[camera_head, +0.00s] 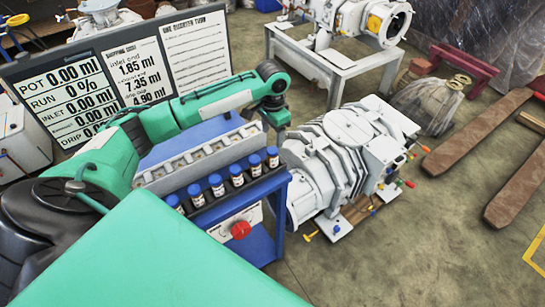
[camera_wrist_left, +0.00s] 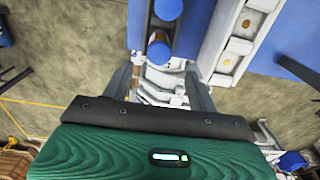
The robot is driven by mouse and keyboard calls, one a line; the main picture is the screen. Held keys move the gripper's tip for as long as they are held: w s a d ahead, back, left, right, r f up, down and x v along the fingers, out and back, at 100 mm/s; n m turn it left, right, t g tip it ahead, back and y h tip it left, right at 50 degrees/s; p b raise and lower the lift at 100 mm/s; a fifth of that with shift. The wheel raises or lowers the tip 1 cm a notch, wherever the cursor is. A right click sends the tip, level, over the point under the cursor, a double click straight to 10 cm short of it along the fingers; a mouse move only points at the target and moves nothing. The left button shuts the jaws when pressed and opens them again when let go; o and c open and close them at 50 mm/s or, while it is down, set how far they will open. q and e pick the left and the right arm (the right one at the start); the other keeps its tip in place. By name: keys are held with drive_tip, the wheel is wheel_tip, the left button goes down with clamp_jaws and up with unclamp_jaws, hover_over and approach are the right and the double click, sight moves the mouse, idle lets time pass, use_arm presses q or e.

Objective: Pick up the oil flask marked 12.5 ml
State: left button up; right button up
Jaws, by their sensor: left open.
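Several oil flasks with blue caps stand upright in a row on the front ledge of a blue cart. The right-end flask (camera_head: 272,157) and the left-end flask (camera_head: 174,202) show in the head view. Their labels are too small to read, so I cannot tell which is marked 12.5 ml. My left gripper (camera_head: 278,114) is beyond the right end of the row, its fingers mostly hidden. In the left wrist view the open, empty fingers (camera_wrist_left: 162,72) point towards a blue-capped flask (camera_wrist_left: 158,49), with another flask cap (camera_wrist_left: 168,9) beyond. My right gripper is out of view.
A grey slotted block (camera_head: 200,152) lies behind the flasks on the blue cart (camera_head: 262,240), which has a red knob (camera_head: 241,230). A large white screw pump (camera_head: 350,150) stands close on the right. A board (camera_head: 120,65) with volume readings stands behind.

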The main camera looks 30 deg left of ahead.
sight(272, 149)
use_arm(q)
wheel_tip(272, 149, down, 3)
wheel_tip(272, 149, down, 4)
drive_tip(key=shift+s+f+p, duration=0.1)
drive_tip(key=shift+p, duration=0.85)
drive_tip(key=shift+f, duration=0.55)
drive_tip(key=c, duration=1.1)
drive_tip(key=shift+r, duration=0.15)
